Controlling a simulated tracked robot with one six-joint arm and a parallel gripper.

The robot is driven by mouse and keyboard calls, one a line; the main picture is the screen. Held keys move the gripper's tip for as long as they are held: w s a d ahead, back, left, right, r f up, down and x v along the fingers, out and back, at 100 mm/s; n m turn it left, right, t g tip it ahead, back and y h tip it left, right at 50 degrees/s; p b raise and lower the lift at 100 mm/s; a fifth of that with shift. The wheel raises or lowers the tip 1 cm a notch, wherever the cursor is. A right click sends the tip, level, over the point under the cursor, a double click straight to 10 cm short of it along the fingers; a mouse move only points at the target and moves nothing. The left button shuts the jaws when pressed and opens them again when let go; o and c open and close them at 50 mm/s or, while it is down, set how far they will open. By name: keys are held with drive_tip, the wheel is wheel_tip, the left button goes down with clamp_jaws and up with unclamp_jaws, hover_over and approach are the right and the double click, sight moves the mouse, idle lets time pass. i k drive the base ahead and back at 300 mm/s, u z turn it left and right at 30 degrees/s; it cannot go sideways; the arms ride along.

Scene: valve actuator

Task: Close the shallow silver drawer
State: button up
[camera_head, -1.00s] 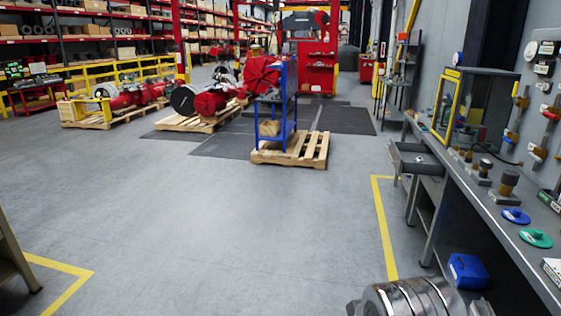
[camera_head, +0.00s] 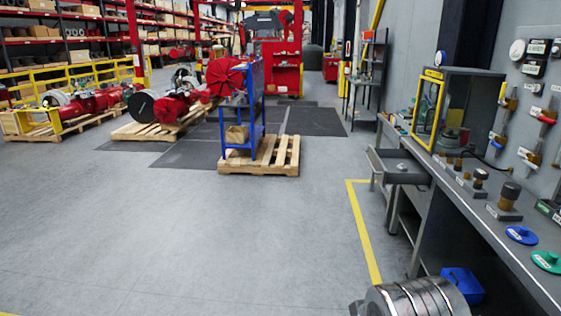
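The shallow silver drawer (camera_head: 398,166) is pulled out from under the far part of the grey workbench (camera_head: 465,205) on the right. It sticks out to the left over the floor, and a small item seems to lie in it. A rounded silver metal part (camera_head: 415,298) at the bottom edge looks like part of my own arm. My gripper's fingers do not show. The drawer stands well ahead of that part, with nothing touching it.
A yellow floor line (camera_head: 364,235) runs left of the bench. A blue bin (camera_head: 462,284) sits below the bench. A wooden pallet (camera_head: 262,160) with a blue cart (camera_head: 248,110) stands ahead. The floor at left and centre is clear.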

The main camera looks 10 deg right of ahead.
sight(407, 164)
drive_tip(key=z, duration=0.35)
drive_tip(key=i, duration=1.45)
drive_tip(key=z, duration=0.4)
drive_tip(key=i, duration=2.2)
